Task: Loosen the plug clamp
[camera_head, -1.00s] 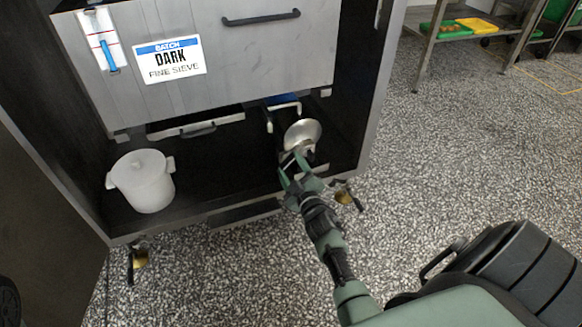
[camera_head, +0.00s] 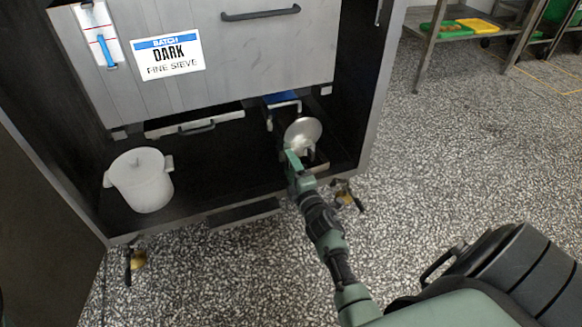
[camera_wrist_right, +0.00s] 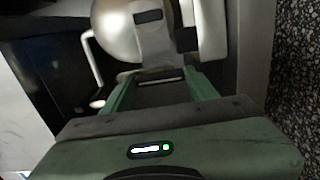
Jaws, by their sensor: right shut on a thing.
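The round metal plug with its clamp (camera_head: 303,131) is at the lower right inside the cabinet. In the right wrist view the clamp's metal body (camera_wrist_right: 155,35) shows just beyond the fingers. My right gripper (camera_head: 294,160) reaches up to the clamp from the front. In the right wrist view its two green fingers (camera_wrist_right: 158,82) stand apart on either side of a metal part of the clamp and are shut on it. The fingertips partly hide the part they hold. My left gripper is not in view.
A white lidded pot (camera_head: 141,181) stands on the cabinet floor at the left. A white bent handle (camera_wrist_right: 93,65) is left of the plug. The cabinet's right post (camera_head: 372,100) is close by.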

